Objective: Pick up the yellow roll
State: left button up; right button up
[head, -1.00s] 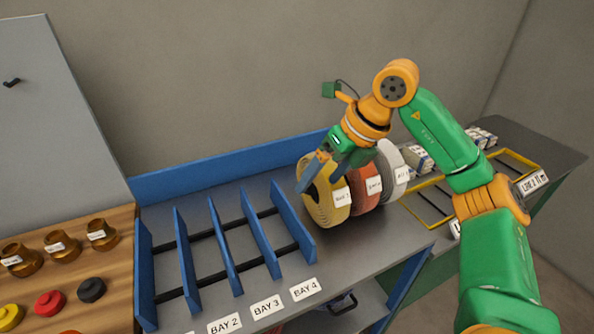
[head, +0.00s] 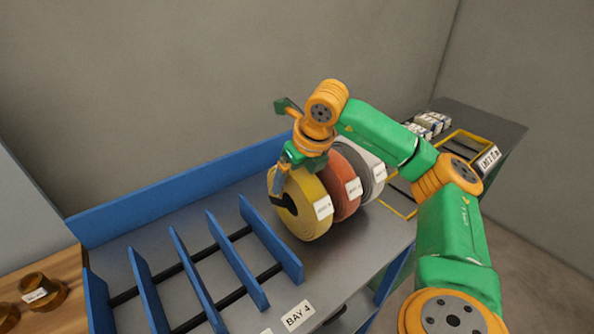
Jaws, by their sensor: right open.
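The yellow roll (head: 312,225) stands upright on the grey bench, at the left front of a row of rolls, with a white label on its rim. My right gripper (head: 281,190) reaches down over the roll's upper left side, its fingers at the roll and partly hidden. It is open, and I cannot tell whether it touches the roll. My left gripper is out of view.
An orange roll (head: 345,182) and a grey-white roll (head: 372,170) stand close behind the yellow one. The blue divider rack (head: 235,258) is to the left, its bays empty. A blue back wall (head: 160,200) edges the bench. A yellow-framed area (head: 470,146) lies beyond at right.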

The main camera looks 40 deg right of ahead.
jog(key=shift+w+f, duration=0.1)
grip_shut()
jog(key=shift+r, duration=0.2)
dwell(0.3)
